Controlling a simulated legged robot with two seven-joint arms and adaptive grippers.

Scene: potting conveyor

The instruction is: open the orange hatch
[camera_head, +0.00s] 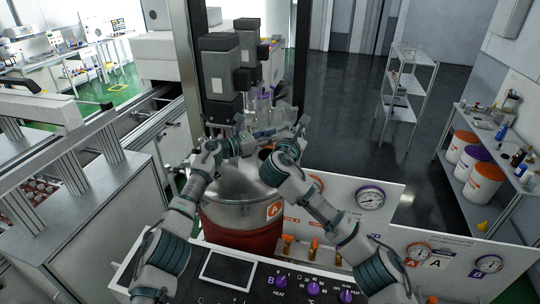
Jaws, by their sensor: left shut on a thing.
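A metal tank (232,212) with a red lower body and an orange label (274,210) stands in front of me. Its hatch is at the top and is mostly hidden by my grippers and wrists. I cannot make out whether it is raised. My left gripper (247,142) is over the tank's top, shut on what looks like the hatch handle; the contact is small and partly hidden. My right gripper (298,128) is above the tank's right side, close to the left one. Its fingers are too small to read.
Dark block-shaped machine units (221,70) stand close behind my grippers. A control panel (228,270) with purple knobs is in front of the tank. Gauge boards (371,198) stand to the right. A conveyor frame (100,145) runs at left. Open floor lies at the back right.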

